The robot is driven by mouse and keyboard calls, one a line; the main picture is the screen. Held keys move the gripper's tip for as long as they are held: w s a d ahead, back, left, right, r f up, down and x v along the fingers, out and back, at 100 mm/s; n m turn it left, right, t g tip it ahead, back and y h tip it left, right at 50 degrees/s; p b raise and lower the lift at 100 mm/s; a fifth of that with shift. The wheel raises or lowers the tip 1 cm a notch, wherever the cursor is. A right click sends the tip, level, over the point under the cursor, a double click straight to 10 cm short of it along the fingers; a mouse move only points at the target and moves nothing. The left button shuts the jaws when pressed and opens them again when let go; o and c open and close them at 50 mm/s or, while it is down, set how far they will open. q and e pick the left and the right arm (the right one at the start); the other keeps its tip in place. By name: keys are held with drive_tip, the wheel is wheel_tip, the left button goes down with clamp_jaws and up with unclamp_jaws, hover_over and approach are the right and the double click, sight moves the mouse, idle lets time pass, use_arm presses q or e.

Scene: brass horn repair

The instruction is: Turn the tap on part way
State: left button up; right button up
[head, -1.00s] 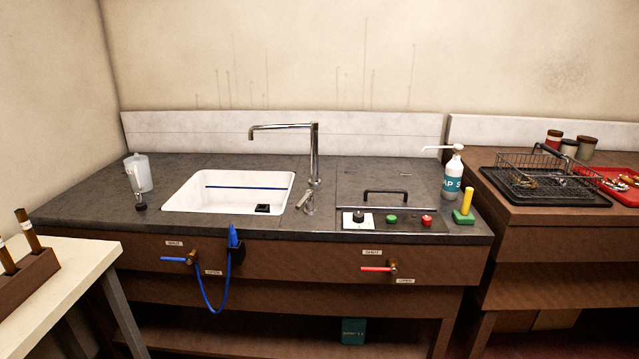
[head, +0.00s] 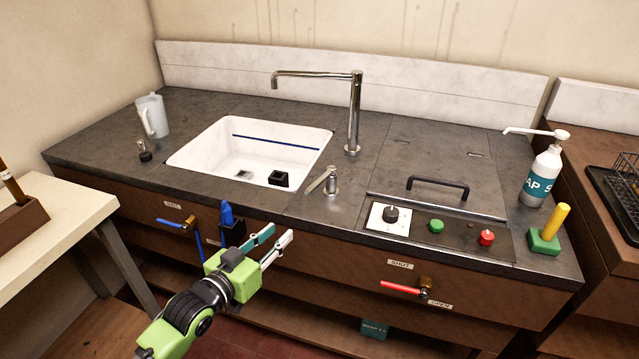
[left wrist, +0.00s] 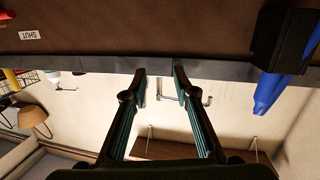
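The chrome tap (head: 354,115) stands behind the sink's right side, its spout reaching left over the basin. A short chrome lever (head: 328,181) stands on the counter in front of it, its arm pointing toward the front left. My left gripper (head: 281,232) is in front of the counter's front edge, left of the lever and apart from it. Its fingers are spread and nothing shows between them. In the left wrist view the open gripper (left wrist: 159,73) points toward the dark counter edge; the lever cannot be made out there. My right gripper is out of view.
The white sink (head: 200,150) holds a small black block (head: 279,178). A blue nozzle (head: 227,214) in a black holder is close left of my gripper. Blue (head: 171,222) and red (head: 400,287) valve handles stick out from the front. A control panel (head: 460,236) lies right of the lever.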

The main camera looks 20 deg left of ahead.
use_arm(q)
drive_tip(key=t+h, duration=0.1)
drive_tip(key=h, duration=0.1)
approach(319, 179)
drive_tip(key=s, duration=0.4)
drive_tip(key=shift+m, duration=0.4)
drive_tip(key=x, duration=0.4)
drive_tip(key=p+x, duration=0.1)
drive_tip(key=x, duration=0.4)
drive_tip(key=a+x, duration=0.1)
drive_tip(key=x, duration=0.3)
drive_tip(key=shift+w+d+f, duration=0.1)
drive_tip(key=shift+w+f, duration=0.3)
drive_tip(key=shift+w, duration=0.1)
clamp_jaws()
